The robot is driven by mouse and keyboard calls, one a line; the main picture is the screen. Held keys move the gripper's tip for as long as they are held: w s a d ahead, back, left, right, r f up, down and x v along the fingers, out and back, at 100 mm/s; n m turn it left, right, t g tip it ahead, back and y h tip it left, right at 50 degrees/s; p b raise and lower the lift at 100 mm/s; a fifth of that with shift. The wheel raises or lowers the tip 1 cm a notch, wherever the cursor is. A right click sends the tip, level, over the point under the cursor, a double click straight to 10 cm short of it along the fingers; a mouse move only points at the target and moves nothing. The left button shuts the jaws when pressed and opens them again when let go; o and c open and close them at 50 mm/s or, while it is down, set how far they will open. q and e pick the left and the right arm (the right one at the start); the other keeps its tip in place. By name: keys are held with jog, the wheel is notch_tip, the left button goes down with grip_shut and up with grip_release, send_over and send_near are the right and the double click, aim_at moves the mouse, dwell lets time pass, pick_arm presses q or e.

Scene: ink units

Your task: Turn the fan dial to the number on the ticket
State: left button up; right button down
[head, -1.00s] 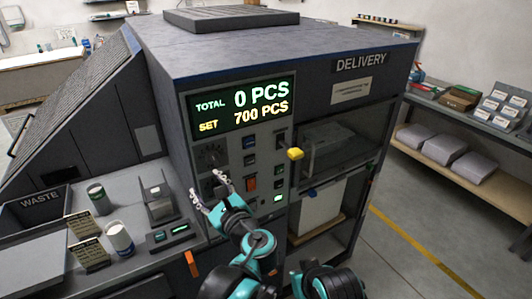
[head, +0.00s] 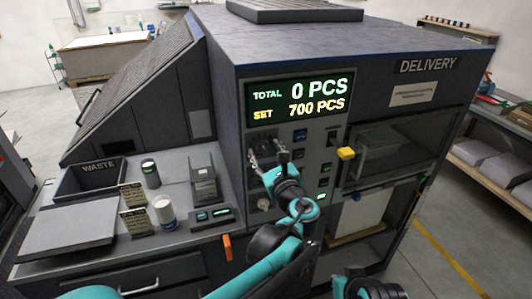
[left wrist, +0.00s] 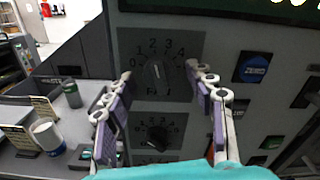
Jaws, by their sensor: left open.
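The fan dial (left wrist: 156,74) is a black knob on a dark plate marked FAN, with numbers around it. Its pale line points roughly upward, near the 2; I cannot tell its exact setting. My left gripper (left wrist: 161,97) is open, its fingers on either side of the dial and slightly below it in the left wrist view; I see no contact. In the head view, the left gripper (head: 267,152) hides most of the dial. Two tan cards (head: 132,196) (head: 137,221) stand on the bench; their print is too small to read, and I cannot tell whether either is the ticket.
A second dial (left wrist: 155,137) sits below the fan dial. A blue button (left wrist: 252,67) is to its right. The bench holds a white cup (head: 164,212), a dark canister (head: 150,173) and a waste bin (head: 88,180). A yellow knob (head: 346,153) juts out at the delivery door.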

pick_arm(q)
jog(key=c, duration=1.2)
jog(key=shift+o, duration=0.2)
jog(key=shift+n, duration=0.4)
jog(key=shift+n+p, duration=0.4)
jog(key=shift+n, duration=2)
jog(key=o, duration=1.2)
jog(key=shift+c, duration=0.2)
